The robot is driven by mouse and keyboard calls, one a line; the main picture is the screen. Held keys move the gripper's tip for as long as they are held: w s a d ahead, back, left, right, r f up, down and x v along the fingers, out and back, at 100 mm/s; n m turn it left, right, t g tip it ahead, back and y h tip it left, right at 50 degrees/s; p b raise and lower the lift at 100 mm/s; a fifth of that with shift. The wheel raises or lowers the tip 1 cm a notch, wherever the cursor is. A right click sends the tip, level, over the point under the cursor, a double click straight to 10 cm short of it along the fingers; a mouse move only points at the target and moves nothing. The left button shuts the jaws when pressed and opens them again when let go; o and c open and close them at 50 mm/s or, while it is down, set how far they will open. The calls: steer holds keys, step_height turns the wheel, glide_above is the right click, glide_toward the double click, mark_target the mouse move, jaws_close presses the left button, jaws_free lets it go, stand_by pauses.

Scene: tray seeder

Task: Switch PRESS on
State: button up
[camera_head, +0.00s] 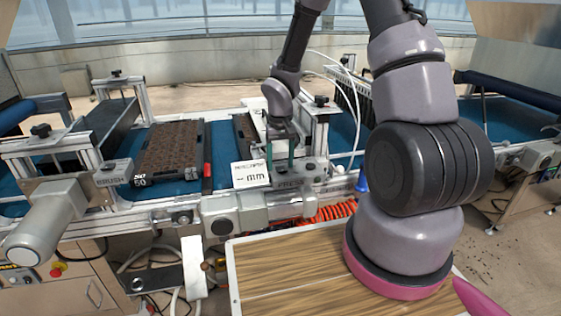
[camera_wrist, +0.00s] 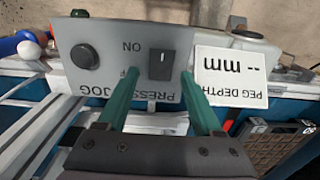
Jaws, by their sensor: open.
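The PRESS switch (camera_wrist: 161,65) is a black rocker on a grey panel (camera_wrist: 110,50) in the wrist view, where the lettering appears upside down. An ON mark shows beside it; the other mark is partly hidden by a finger. My gripper (camera_wrist: 158,74) is open, its two green fingers on either side of the switch, with nothing held. I cannot tell whether the fingertips touch the panel or which way the rocker is tipped. In the head view my gripper (camera_head: 280,155) points down at the panel on the machine's front; the switch is not clear there.
A round black JOG button (camera_wrist: 85,56) sits on the same panel. A white PEG DEPTH sign (camera_wrist: 231,76) reading "-- mm" stands close beside one finger; it also shows in the head view (camera_head: 250,174). A dark soil tray (camera_head: 172,150) lies on the blue belt.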

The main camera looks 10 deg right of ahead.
steer(key=shift+c, duration=0.3)
jaws_close()
steer(key=shift+s, duration=0.1)
steer(key=shift+s+a+t, duration=0.1)
steer(key=shift+s+t, duration=0.3)
steer(key=shift+t, duration=0.55)
steer(key=shift+s+t, duration=0.35)
steer(key=shift+t, duration=1.1)
